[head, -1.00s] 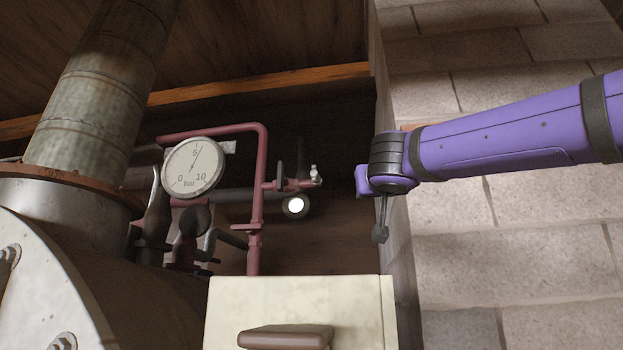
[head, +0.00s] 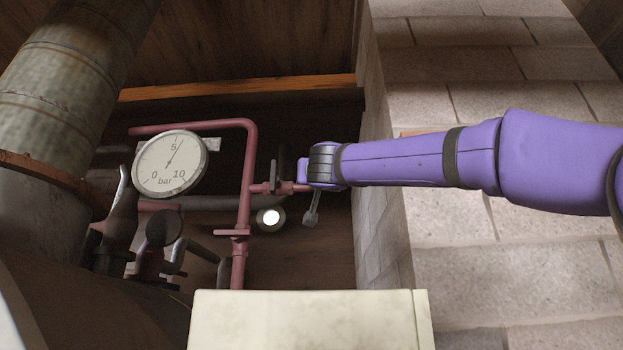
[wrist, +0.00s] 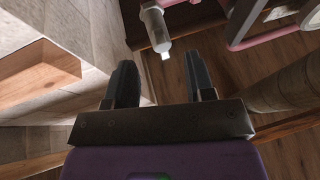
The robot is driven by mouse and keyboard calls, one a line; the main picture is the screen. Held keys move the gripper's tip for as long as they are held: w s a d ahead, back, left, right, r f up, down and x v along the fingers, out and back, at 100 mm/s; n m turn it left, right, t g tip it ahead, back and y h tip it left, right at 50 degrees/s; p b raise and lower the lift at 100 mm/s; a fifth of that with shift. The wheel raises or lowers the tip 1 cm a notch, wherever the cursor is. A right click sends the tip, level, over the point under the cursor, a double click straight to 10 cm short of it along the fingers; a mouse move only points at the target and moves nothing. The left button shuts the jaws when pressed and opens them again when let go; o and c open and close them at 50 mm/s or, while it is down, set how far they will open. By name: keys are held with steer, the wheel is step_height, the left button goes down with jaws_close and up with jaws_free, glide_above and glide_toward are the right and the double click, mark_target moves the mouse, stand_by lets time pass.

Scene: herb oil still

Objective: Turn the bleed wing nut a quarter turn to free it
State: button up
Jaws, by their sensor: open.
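The bleed fitting (wrist: 156,28), pale grey with a small whitish tip, shows at the top of the wrist view. I take it for the wing nut; its wings are not clear. My gripper (wrist: 160,68) is open and empty, its two dark fingers apart. The fitting lies beyond the fingertips, roughly in line with the gap and a little left of its middle; I see no contact. In the head view, the red side branch (head: 262,188) runs toward my purple wrist, which hides the fitting at its end.
A pressure gauge (head: 170,164) and the red upright pipe (head: 247,160) stand left of my gripper. A stone wall (head: 460,270) is close on the right. A cream box (head: 300,318) lies below. Dark handles (head: 163,228) crowd the lower left.

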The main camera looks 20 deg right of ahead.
steer(key=shift+x, duration=2.9)
steer(key=shift+c, duration=0.2)
steer(key=c, duration=0.8)
steer(key=shift+c, duration=0.2)
